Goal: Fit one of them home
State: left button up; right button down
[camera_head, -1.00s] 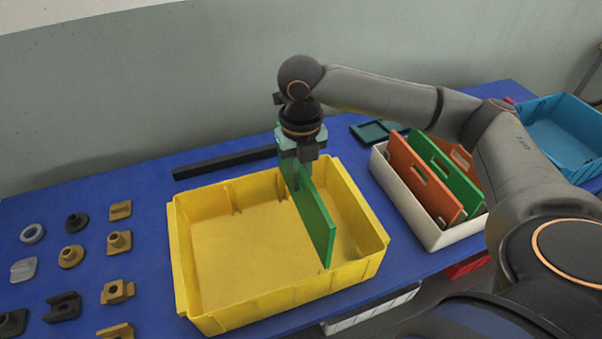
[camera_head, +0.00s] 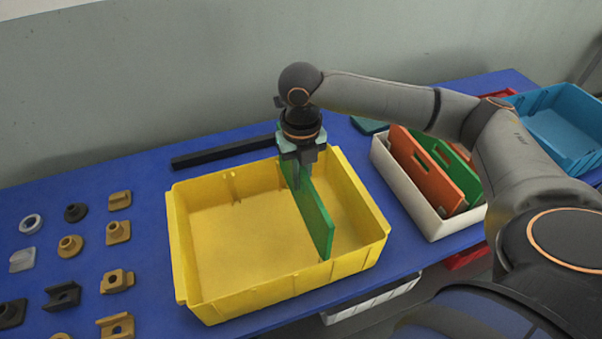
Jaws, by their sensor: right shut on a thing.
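A yellow tank-shaped bin (camera_head: 186,268) stands on the blue table, with rib slots on its inner walls. My right gripper (camera_head: 302,178) is shut on the top edge of a green divider panel (camera_head: 318,222). The panel stands upright inside the bin, right of its middle, running from the far wall towards the near wall. Whether its lower edge touches the floor or sits in the slots is hard to tell. A white box (camera_head: 437,230) to the right holds an orange panel (camera_head: 424,170) and another green panel (camera_head: 458,172). My left gripper is not in view.
Several grey, black and tan small parts (camera_head: 117,232) lie in rows on the left. A black bar (camera_head: 222,153) lies behind the bin. A blue bin (camera_head: 560,125) stands at the back right. A wall closes off the back.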

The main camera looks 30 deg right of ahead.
aim_at(301, 204)
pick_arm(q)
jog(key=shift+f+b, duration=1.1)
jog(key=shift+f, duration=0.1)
pick_arm(e)
jog(key=shift+f, duration=4.35)
jog(key=c, duration=0.8)
grip_release()
jog(key=shift+c, duration=0.2)
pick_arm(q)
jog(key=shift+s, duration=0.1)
pick_arm(e)
notch_tip(301, 204, up, 5)
jog(key=shift+w+f+p, duration=0.1)
jog(key=shift+p, duration=0.3)
notch_tip(301, 204, up, 6)
jog(key=shift+r+p, duration=0.2)
jog(key=shift+p, duration=0.2)
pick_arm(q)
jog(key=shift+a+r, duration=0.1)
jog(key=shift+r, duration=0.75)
pick_arm(e)
jog(key=shift+r, duration=0.65)
